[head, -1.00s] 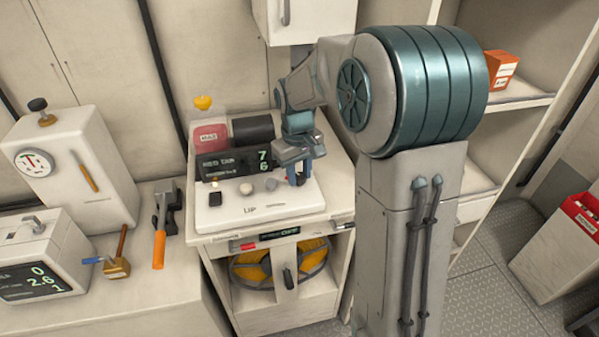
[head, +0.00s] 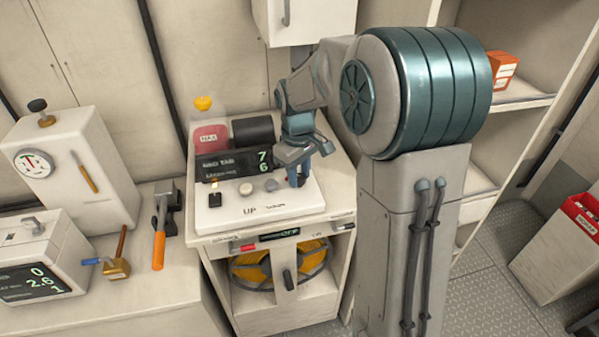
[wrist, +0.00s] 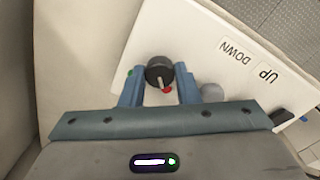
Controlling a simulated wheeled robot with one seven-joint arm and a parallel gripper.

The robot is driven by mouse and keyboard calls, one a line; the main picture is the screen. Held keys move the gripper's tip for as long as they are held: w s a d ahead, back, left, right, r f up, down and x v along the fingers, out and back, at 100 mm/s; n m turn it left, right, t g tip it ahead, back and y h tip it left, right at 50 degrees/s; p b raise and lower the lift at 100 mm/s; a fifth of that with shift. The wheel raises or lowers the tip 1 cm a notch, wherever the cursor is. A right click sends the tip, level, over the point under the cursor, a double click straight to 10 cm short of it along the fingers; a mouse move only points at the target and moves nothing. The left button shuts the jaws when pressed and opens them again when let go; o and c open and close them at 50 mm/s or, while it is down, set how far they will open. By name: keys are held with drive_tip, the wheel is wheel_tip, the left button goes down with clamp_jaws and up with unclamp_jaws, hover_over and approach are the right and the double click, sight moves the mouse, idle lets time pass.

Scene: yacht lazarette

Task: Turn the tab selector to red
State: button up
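The tab selector (wrist: 159,70) is a round black knob with a pale pointer line, on the white panel of the machine. In the wrist view its pointer is directed at the red dot (wrist: 167,90), close to the knob's edge. A green dot (wrist: 130,72) lies to the left, partly behind a finger. My gripper (wrist: 159,74) has one finger on each side of the knob, with a small gap showing on both sides. In the head view my gripper (head: 298,179) is low over the panel's right part and hides the knob.
A grey round button (wrist: 211,92) sits close to the right finger. The white panel (head: 230,216) carries more controls and UP and DOWN labels. A dark display (head: 228,165) stands behind it.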

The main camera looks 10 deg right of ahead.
drive_tip(key=o, duration=0.4)
drive_tip(key=shift+r, duration=0.15)
drive_tip(key=r, duration=0.6)
drive_tip(key=r+b, duration=0.1)
drive_tip(key=r, duration=0.6)
drive_tip(key=shift+s+a+r, duration=0.15)
drive_tip(key=shift+a+r, duration=0.05)
drive_tip(key=shift+r, duration=0.1)
drive_tip(key=s+f+m+t, duration=0.1)
drive_tip(key=s+f+m, duration=0.1)
drive_tip(key=s, duration=0.5)
drive_tip(key=s+f+m+t, duration=0.1)
drive_tip(key=s+f+m, duration=0.1)
drive_tip(key=s+f, duration=0.2)
drive_tip(key=s+f+m+t, duration=0.1)
drive_tip(key=s+f+m, duration=0.1)
drive_tip(key=s, duration=0.8)
drive_tip(key=shift+s+d+f, duration=0.2)
drive_tip(key=shift+d+f, duration=0.1)
drive_tip(key=shift+f, duration=0.2)
